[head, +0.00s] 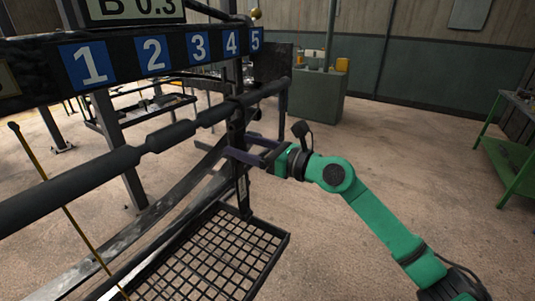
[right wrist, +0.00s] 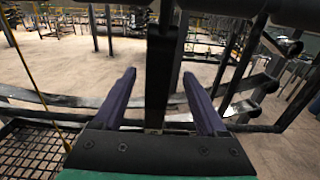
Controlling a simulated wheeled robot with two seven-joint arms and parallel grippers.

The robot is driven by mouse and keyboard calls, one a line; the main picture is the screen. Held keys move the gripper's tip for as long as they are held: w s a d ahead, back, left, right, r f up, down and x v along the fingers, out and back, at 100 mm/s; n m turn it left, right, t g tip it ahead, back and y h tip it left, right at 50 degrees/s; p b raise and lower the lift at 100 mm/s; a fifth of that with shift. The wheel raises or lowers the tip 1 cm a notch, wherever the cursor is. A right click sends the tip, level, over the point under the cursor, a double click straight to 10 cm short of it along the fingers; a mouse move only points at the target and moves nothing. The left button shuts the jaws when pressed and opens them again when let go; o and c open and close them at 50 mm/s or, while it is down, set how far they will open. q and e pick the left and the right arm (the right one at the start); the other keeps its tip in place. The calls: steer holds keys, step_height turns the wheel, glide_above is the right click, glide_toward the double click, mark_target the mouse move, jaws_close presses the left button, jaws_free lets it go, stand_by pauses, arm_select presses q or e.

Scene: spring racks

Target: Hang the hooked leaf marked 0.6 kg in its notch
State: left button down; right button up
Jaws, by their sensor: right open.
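My right gripper (head: 241,147) is open beside the dark upright post at the right end of the rack. In the right wrist view its two fingers (right wrist: 158,76) stand apart, with a dark vertical bar between them; I cannot tell whether they touch it. Long grey curved strips (head: 135,240) lie low behind the rack, and similar strips show in the right wrist view (right wrist: 240,106). I can read no 0.6 kg mark, so I cannot tell which leaf is meant. A thick dark notched bar (head: 95,175) runs below the number plates. My left gripper is out of view.
Blue number plates 1 to 5 (head: 152,55) line the upper beam, under a sign reading "B 0.3" (head: 135,8). A black mesh tray (head: 262,270) sits low in front. A thin yellow rod (head: 58,190) slants at left. Open floor lies right; a green table (head: 510,150) stands there.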

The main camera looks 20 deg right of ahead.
steer(key=b+v, duration=1.6)
steer(key=v, duration=0.7)
steer(key=shift+s, duration=0.25)
steer(key=shift+r, duration=0.1)
